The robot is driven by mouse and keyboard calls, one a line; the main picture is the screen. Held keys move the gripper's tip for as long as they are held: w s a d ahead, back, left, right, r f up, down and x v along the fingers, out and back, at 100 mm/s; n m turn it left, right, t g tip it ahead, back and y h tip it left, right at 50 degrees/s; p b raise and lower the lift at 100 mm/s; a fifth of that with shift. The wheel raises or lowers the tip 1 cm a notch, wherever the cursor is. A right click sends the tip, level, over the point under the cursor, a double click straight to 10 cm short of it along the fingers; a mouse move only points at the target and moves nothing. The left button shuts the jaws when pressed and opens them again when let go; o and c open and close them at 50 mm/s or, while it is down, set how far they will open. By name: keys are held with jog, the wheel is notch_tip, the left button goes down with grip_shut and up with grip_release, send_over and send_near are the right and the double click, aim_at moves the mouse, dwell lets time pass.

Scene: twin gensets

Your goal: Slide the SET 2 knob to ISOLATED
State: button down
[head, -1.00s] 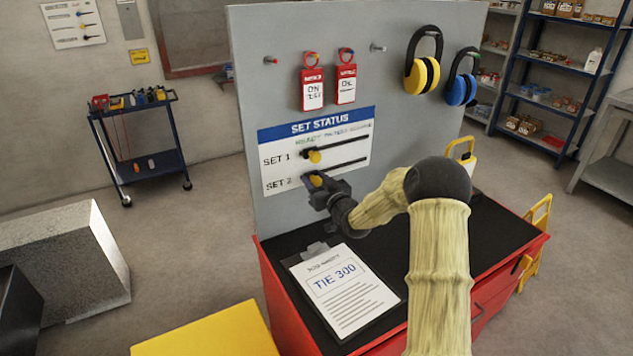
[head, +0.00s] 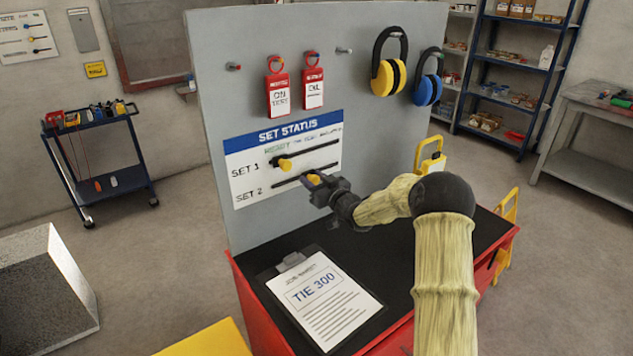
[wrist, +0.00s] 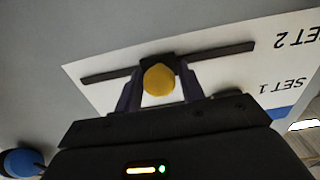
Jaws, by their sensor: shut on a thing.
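The SET STATUS panel (head: 236,190) is fixed to an upright grey board. The yellow SET 2 knob (head: 312,179) sits near the middle of the lower dark slot, right of the SET 2 label. My gripper (head: 318,186) is shut on this knob, partly hiding it in the head view. In the wrist view the round knob (wrist: 158,79) lies between the two fingers of my gripper (wrist: 160,88), with slot showing on both sides. The yellow SET 1 knob (head: 285,164) is at the left end of the upper slot. The small column headings are hard to read.
Red tags (head: 278,92) and ear defenders (head: 389,70) hang above the panel. A clipboard (head: 323,298) lies on the black bench top below. A yellow padlock-shaped thing (head: 431,160) stands right of the board. The space before the slot's right part is clear.

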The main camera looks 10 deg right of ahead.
jog(key=c, duration=1.1)
grip_release()
jog(key=shift+s, duration=0.1)
jog(key=b+v, duration=0.3)
jog(key=v, duration=1.4)
jog(key=shift+s, duration=0.15)
